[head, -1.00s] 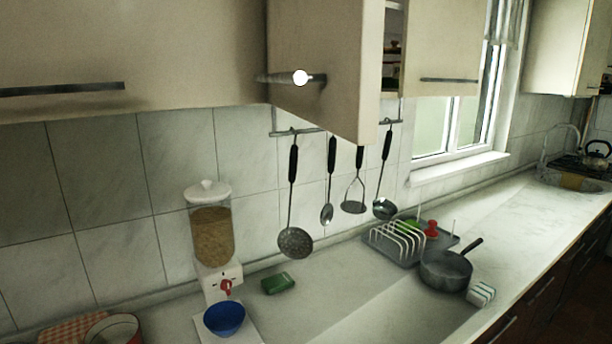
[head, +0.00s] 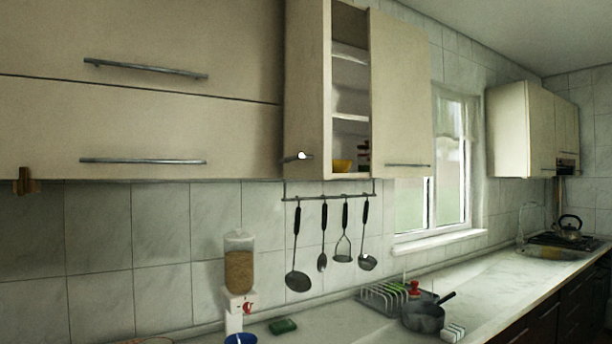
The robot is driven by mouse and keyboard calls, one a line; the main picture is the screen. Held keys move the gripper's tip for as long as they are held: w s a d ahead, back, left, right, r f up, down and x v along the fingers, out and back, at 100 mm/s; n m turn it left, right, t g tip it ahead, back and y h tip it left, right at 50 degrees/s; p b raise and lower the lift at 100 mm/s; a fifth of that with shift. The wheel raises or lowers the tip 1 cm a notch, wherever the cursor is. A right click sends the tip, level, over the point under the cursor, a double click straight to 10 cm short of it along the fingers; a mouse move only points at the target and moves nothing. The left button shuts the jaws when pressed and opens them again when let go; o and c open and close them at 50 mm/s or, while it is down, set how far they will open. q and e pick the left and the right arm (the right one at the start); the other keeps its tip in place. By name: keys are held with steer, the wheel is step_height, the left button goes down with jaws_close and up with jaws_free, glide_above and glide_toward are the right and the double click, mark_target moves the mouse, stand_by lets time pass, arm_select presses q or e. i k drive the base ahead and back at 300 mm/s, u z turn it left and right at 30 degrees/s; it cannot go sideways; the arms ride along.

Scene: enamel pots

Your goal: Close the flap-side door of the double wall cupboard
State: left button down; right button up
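The double wall cupboard has a cream flap-side door (head: 307,90), next to the flap cupboard, and a second door (head: 400,95) on the window side. The flap-side door stands open, swung out toward me, with its bar handle (head: 298,157) seen nearly end-on near the lower edge. The window-side door looks shut. Between them the opening shows shelves (head: 350,118) with a yellow bowl (head: 342,166) and some red items at the bottom. Neither of my grippers is in view.
The flap cupboard (head: 140,125), with two bar handles, is shut at left. Utensils hang from a rail (head: 330,195) under the cupboard. On the counter below stand a cereal dispenser (head: 239,270), a dish rack (head: 385,297) and a pan (head: 425,315). A window (head: 440,170) is at right.

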mark_target(307, 105)
steer(key=z, duration=0.7)
steer(key=i, duration=0.95)
steer(key=u, duration=0.55)
